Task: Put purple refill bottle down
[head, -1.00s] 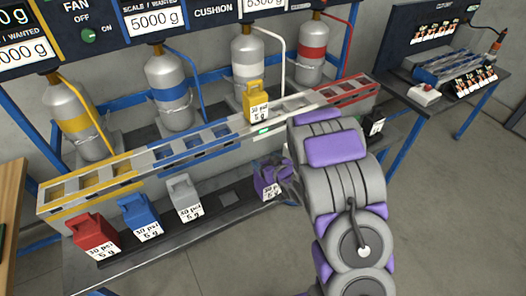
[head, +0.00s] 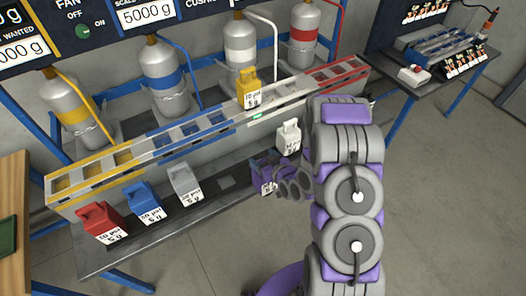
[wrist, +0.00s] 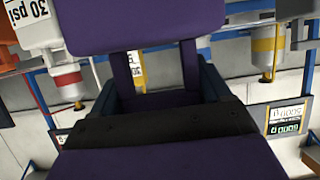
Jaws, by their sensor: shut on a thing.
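The purple refill bottle (head: 266,173) is at the right part of the dark lower shelf (head: 215,197), its label facing forward. I cannot tell whether its base touches the shelf. My gripper (head: 284,181) is beside it and shut on it; the arm hides part of the contact. In the wrist view, the bottle's purple body (wrist: 145,25) fills the upper middle, close to the dark jaw (wrist: 160,122).
Red (head: 100,222), blue (head: 145,203) and grey (head: 185,185) bottles stand left on the lower shelf. A white bottle (head: 289,137) is behind the purple one. A yellow bottle (head: 247,88) sits on the slotted upper rack (head: 160,150). An empty square lies right of the grey bottle.

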